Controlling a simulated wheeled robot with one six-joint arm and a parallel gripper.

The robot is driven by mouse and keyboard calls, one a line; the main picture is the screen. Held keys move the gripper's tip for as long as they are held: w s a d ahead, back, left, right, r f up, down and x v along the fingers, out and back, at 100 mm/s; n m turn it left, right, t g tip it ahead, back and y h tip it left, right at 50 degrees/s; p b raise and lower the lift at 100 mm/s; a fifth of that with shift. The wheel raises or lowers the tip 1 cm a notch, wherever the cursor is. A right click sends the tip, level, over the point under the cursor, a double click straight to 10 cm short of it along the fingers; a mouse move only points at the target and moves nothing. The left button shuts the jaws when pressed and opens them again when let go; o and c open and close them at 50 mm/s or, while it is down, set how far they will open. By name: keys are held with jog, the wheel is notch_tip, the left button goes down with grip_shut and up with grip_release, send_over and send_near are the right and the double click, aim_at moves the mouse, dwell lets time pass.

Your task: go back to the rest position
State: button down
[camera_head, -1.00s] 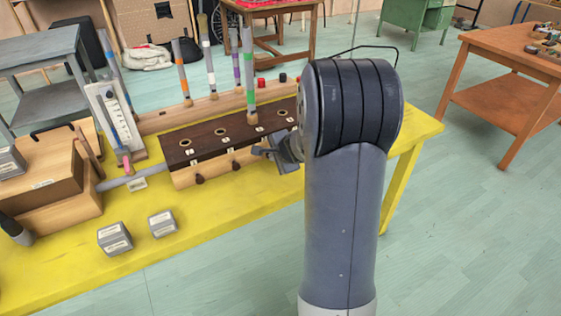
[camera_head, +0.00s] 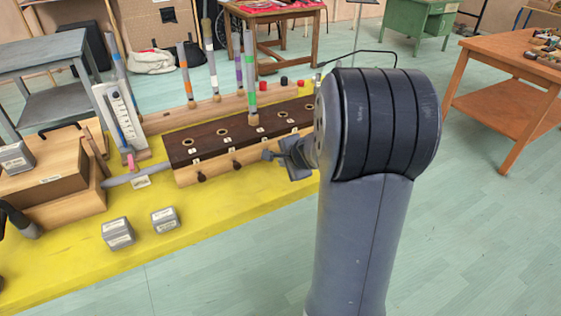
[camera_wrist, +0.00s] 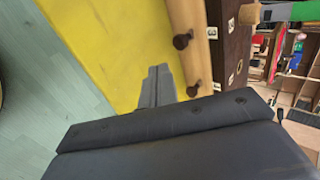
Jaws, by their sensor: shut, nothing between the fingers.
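My gripper (camera_head: 272,155) shows partly in the head view, just in front of the right part of the dark-topped wooden block with holes (camera_head: 223,134). It also shows in the wrist view (camera_wrist: 156,74), its fingers together and empty over the yellow table (camera_wrist: 100,38). The block's front with its dark knobs (camera_wrist: 182,41) lies to the right of the fingers in that view. A tube with a green band (camera_head: 251,92) stands upright at the block. My arm hides the right end of the block and part of the table.
Two grey boxes (camera_head: 118,233) (camera_head: 165,220) lie on the front of the table. A white gauge board (camera_head: 118,120) and a wooden box (camera_head: 48,184) stand at the left. Several banded tubes stand along a rear rail (camera_head: 215,108). The floor right of the table is clear.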

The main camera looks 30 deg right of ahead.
jog(key=p+v, duration=0.1)
jog(key=v, duration=0.5)
jog(key=shift+s, duration=0.2)
jog(key=shift+w, duration=0.1)
